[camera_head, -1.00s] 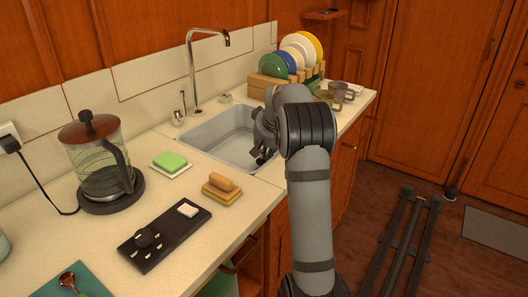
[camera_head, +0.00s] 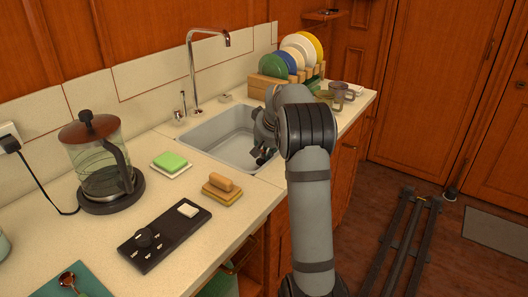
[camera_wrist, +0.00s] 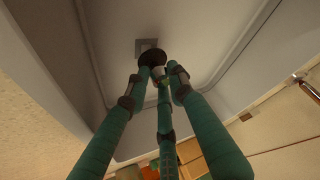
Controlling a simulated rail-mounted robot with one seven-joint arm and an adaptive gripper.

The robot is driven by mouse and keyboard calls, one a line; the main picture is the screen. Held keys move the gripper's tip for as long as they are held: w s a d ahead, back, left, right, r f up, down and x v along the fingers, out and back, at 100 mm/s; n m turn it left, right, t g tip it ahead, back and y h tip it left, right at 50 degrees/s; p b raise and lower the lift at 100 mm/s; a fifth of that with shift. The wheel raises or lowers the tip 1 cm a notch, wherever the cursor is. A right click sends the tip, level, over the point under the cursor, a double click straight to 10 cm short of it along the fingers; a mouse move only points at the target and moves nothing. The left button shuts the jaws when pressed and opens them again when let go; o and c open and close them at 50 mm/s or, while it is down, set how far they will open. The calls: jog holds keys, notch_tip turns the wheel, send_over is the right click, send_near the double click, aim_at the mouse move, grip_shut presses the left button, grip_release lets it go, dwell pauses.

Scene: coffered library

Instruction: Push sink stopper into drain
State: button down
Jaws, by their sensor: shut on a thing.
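The grey sink basin (camera_head: 212,140) is set into the counter, and its floor and walls fill much of the wrist view (camera_wrist: 215,30). My gripper (camera_head: 264,156) reaches down into the right part of the basin. In the wrist view its teal fingers (camera_wrist: 161,73) are closed together on a dark round stopper (camera_wrist: 152,57). A grey square drain plate (camera_wrist: 146,44) shows just beyond the stopper on the basin floor. The stopper overlaps the plate's near edge in the picture. I cannot tell whether the stopper touches the floor. The drain opening itself is hidden.
A tall faucet (camera_head: 192,68) stands behind the basin. A plate rack (camera_head: 258,87) and mugs (camera_head: 338,96) are at its right.

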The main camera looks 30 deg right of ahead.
jog(key=shift+f+b, duration=0.7)
dwell(0.3)
